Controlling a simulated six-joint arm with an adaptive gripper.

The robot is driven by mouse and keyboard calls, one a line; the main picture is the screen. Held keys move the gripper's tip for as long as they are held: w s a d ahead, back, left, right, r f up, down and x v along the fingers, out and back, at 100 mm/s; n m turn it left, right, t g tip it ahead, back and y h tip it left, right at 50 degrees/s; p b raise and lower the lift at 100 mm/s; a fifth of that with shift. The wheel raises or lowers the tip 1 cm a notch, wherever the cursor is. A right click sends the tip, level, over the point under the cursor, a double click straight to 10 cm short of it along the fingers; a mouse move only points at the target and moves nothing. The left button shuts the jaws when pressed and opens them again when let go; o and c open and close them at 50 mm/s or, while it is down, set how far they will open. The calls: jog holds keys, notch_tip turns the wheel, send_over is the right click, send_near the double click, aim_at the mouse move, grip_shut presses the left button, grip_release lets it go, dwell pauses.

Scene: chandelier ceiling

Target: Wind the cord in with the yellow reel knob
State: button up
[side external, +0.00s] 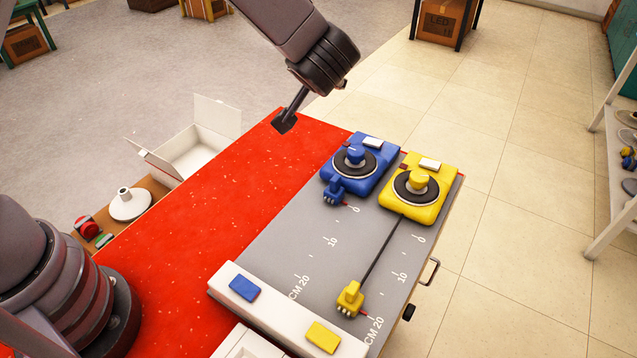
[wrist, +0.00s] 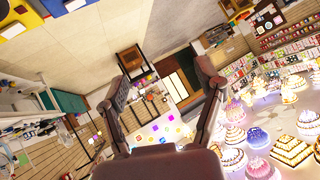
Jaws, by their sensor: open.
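The yellow reel (side external: 427,209) sits on the grey board, with its yellow knob (side external: 419,177) standing on a dark disc. Its dark cord (side external: 381,252) runs straight out toward the near end of the board. A yellow plug (side external: 350,298) is at the cord's end, near the 20 cm mark. My gripper (side external: 285,123) is above the red tabletop, left of both reels and apart from the knob. In the wrist view its two fingers (wrist: 160,76) are spread with nothing between them. A yellow patch shows at that view's upper left corner; the knob is not recognisable there.
A blue reel (side external: 367,185) stands left of the yellow one, its blue plug (side external: 333,191) close to it near 0. A white strip (side external: 272,310) with blue and yellow blocks crosses the near end. An open white box (side external: 190,150) stands left. The red surface (side external: 215,225) is mostly clear.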

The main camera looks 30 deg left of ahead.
jog(key=d+f+m+t+h, duration=0.1)
jog(key=d+f+t+h, duration=0.15)
jog(key=d+f, duration=0.75)
jog(key=t+h, duration=0.2)
jog(key=h, duration=0.1)
send_near(419, 176)
jog(key=shift+m+g, duration=0.25)
jog(key=shift+m, duration=0.15)
jog(key=x, duration=0.9)
jog(key=shift+w, duration=0.3)
jog(key=c, duration=1.1)
jog(key=shift+w+a+r+m+h, duration=0.1)
jog(key=shift+a+m+h, duration=0.05)
jog(key=shift+m+h, duration=1.05)
jog(key=shift+c, duration=0.2)
jog(key=shift+m+h, duration=1.1)
jog(key=shift+h, duration=0.35)
